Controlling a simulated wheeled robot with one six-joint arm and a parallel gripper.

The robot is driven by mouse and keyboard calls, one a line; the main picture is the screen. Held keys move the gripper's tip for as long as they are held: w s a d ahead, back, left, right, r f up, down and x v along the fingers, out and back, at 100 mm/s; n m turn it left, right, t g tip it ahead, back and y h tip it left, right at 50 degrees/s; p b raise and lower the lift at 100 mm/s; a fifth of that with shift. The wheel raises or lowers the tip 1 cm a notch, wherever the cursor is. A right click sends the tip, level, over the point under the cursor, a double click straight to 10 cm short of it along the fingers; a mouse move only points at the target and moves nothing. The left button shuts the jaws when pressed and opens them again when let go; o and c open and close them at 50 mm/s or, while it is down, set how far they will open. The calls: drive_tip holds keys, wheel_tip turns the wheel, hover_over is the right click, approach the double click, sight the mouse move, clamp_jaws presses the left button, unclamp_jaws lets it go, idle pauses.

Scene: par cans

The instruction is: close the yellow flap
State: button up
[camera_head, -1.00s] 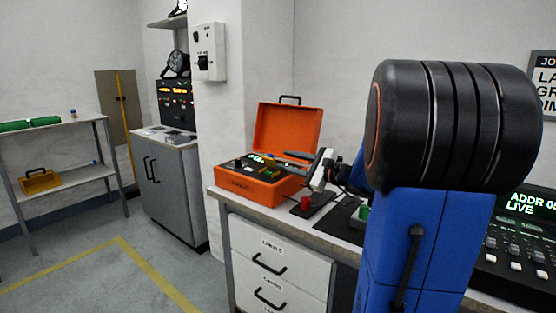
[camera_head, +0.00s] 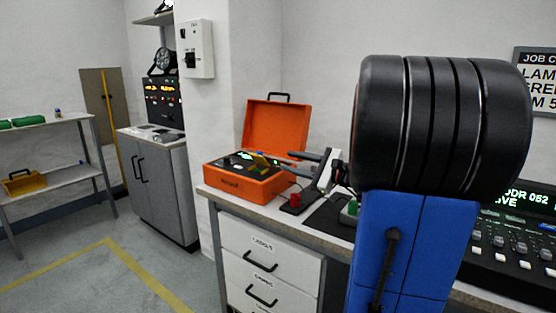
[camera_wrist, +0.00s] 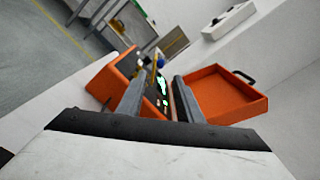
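The orange case (camera_head: 242,184) stands open on the bench, its lid raised at the back. The yellow flap (camera_head: 262,160) stands up from the dark panel inside the case, with a blue part at its top. In the wrist view the yellow flap (camera_wrist: 161,79) shows edge-on, small, beyond and between my fingertips. My gripper (camera_head: 298,163) is open and empty, with its fingers reaching from the right over the case's right side. The wrist view shows both fingers of my gripper (camera_wrist: 158,93) apart. I cannot tell whether a finger touches anything.
The raised lid (camera_head: 274,127) rises behind the panel. A lighting console (camera_head: 510,235) is at the right. A grey cabinet (camera_head: 163,190) and a shelf (camera_head: 50,181) stand left, with clear floor before them.

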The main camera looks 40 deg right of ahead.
sight(259, 154)
drive_tip(key=x, duration=1.4)
drive_tip(key=shift+w+d+f, duration=0.2)
drive_tip(key=shift+w+f, duration=0.1)
drive_tip(key=shift+w, duration=0.05)
drive_tip(key=shift+c, duration=0.6)
clamp_jaws()
